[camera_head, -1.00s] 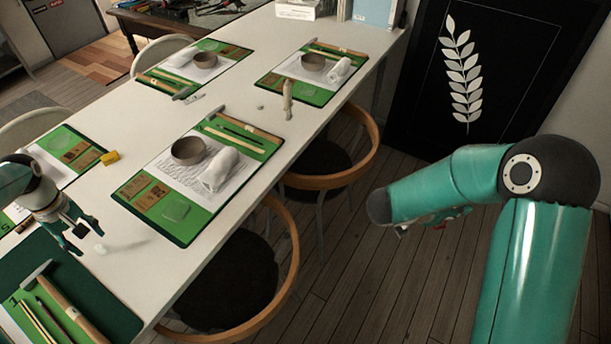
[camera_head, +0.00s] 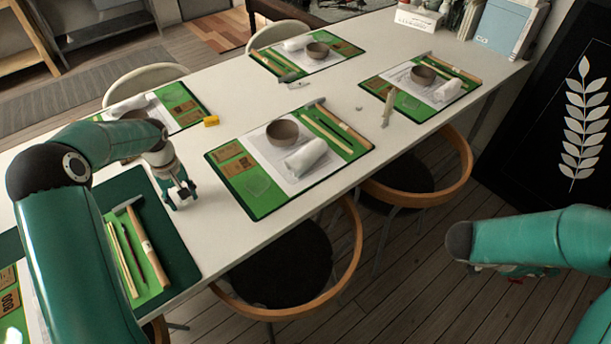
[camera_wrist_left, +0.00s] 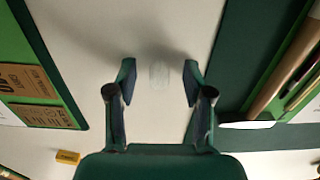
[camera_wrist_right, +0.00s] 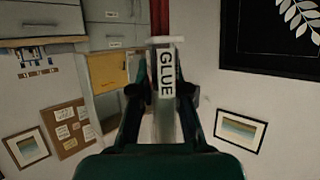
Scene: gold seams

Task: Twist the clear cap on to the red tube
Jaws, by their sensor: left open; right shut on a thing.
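The clear cap (camera_wrist_left: 159,75) is a small, faint, see-through piece on the white table. It lies between and a little beyond the fingertips of my left gripper (camera_wrist_left: 158,72), which is open, empty and pointing down over it. In the head view my left gripper (camera_head: 183,196) is low over the table, and I cannot make out the cap there. In the right wrist view my right gripper (camera_wrist_right: 163,85) is shut on the red tube (camera_wrist_right: 160,18). It has a white "GLUE" label (camera_wrist_right: 168,72) and a pale collar. In the head view my own forearm mostly hides this gripper.
A dark green mat (camera_head: 190,262) with a hammer and sticks lies beside the left gripper. Another mat (camera_head: 262,208) with a bowl (camera_head: 283,132) and white cloth lies to its right. A yellow block (camera_head: 211,121) sits behind. Chairs (camera_head: 342,255) stand along the table's edge.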

